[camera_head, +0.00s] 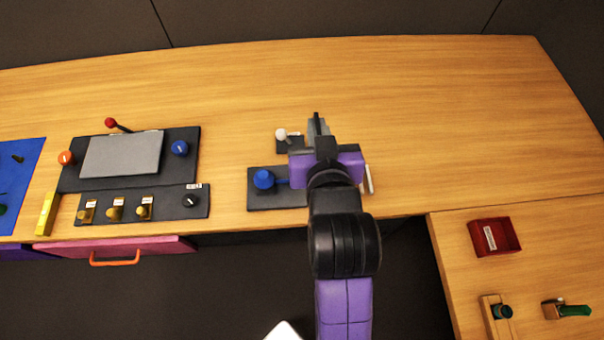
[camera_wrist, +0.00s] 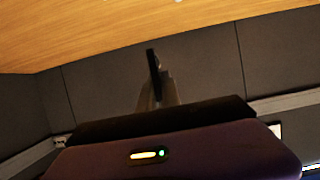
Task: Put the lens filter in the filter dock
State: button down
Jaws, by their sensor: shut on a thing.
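My gripper (camera_head: 318,126) is above the table, just right of the white-knobbed lever. It is shut on a thin dark piece, seen nearly edge-on, that looks like the lens filter (camera_wrist: 153,59). The piece stands upright between the fingers in the wrist view, against the dark wall. The filter dock is not clearly identifiable. A red open tray (camera_head: 513,236) with a white label sits on the right-hand table; the label is too small to read. A wooden block (camera_head: 490,322) with a dark round part stands below it.
A black panel (camera_head: 70,180) with a grey plate (camera_head: 121,155) and knobs lies left. A blue knob (camera_head: 264,180) and white-knobbed lever (camera_head: 281,134) are left of my arm. A green-ended object (camera_head: 573,311) lies lower right. The table's back is clear.

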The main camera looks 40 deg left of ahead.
notch_tip(320, 180, down, 19)
jog(key=shift+r+p, duration=0.1)
jog(key=shift+p, duration=0.3)
jog(key=shift+f, duration=0.25)
jog(key=c, duration=1.6)
grip_release()
jog(key=shift+o, duration=0.2)
jog(key=shift+r, duration=0.1)
jog(key=shift+r, duration=0.15)
jog(key=b+v, duration=0.1)
jog(key=v, duration=1.1)
